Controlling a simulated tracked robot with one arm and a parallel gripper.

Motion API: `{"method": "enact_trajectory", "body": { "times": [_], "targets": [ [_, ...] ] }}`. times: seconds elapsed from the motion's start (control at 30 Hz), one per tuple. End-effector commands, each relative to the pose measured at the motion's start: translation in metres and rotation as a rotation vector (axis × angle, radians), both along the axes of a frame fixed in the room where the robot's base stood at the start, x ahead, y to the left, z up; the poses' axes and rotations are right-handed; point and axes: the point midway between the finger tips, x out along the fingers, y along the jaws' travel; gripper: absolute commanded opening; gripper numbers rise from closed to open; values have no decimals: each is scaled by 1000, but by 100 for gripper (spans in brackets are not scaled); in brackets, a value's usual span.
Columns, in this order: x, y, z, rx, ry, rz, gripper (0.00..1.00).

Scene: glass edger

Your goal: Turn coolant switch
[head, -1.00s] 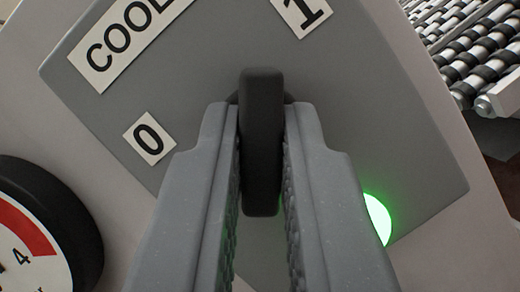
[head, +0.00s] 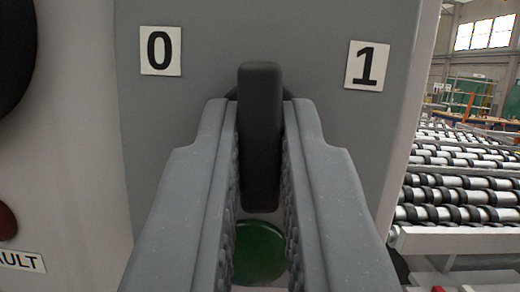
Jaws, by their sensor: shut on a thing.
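The coolant switch is a black bar-shaped knob (head: 260,135) on a grey panel (head: 290,30) in the head view. It stands upright in the picture, pointing between the "0" label (head: 160,51) at upper left and the "1" label (head: 367,66) at upper right. My gripper (head: 262,112) is shut on the knob, with one finger on each side. A round green lamp (head: 259,252) below the knob shows dark between the fingers. The knob's base is mostly hidden by the fingers.
A roller conveyor (head: 460,190) stands to the right, beyond the panel's edge. A dark round gauge rim (head: 12,55) is cut off at the left. A "FAULT" label (head: 22,261) and a dark red round part (head: 5,222) sit at lower left.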

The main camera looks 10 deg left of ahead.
Motion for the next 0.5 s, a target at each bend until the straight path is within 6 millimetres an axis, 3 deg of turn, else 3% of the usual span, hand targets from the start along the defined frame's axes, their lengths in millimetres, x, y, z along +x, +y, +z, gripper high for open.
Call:
{"method": "enact_trajectory", "body": {
  "times": [0.5],
  "targets": [
    [0,-4,-1,-445,-63,1,0]
  ]
}}
